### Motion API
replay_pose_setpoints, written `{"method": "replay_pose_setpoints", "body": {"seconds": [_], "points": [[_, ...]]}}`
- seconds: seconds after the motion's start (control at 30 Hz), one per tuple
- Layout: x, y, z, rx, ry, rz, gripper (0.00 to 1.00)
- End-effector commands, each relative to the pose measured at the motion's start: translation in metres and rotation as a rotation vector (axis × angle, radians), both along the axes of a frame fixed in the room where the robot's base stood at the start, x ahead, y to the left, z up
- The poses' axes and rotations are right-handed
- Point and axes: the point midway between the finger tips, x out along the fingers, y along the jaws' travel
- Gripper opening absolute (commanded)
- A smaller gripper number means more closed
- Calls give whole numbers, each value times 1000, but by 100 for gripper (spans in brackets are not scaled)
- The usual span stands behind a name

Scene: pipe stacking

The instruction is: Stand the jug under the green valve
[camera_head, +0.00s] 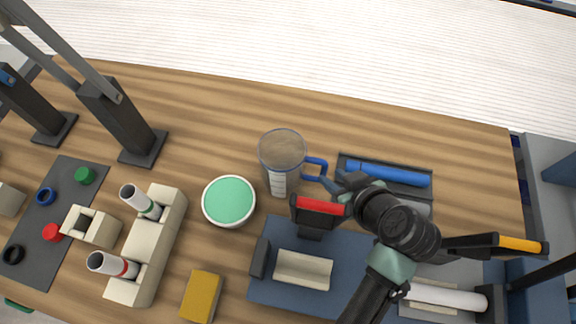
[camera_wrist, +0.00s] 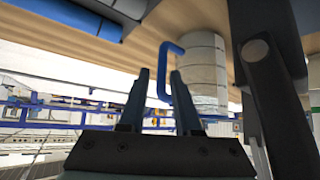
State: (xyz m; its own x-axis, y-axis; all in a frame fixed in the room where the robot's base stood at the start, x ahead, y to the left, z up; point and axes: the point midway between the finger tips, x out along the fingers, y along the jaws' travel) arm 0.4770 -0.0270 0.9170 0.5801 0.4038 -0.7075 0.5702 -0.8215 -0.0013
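The jug (camera_head: 283,153) is a clear, open-topped cylinder with a pale graduated strip and a blue handle (camera_head: 315,168) on its right side. It stands upright on the wooden table (camera_head: 390,130). My gripper (camera_head: 332,183) is at the handle's right end. In the wrist view my gripper (camera_wrist: 160,80) is open. The blue handle (camera_wrist: 164,75) shows between or just beyond its fingertips, with the jug's body (camera_wrist: 204,75) to the right. I cannot tell whether the fingers touch the handle. I cannot make out a green valve for certain.
A round green-topped dish (camera_head: 229,201) is left of the jug. A red-topped block (camera_head: 320,206) stands close below my gripper. A blue cylinder (camera_head: 390,174) lies in a dark tray at right. Dark posts (camera_head: 120,120) stand at left. The table behind the jug is clear.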

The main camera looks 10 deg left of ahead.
Motion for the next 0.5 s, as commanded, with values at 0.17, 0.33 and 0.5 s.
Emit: {"method": "replay_pose_setpoints", "body": {"seconds": [0.17, 0.33, 0.5], "points": [[8, 8, -10, -1, 1, 1, 32], [22, 19, -29, 0, 1, 1, 32], [30, 24, -38, -1, -2, 0, 32]]}}
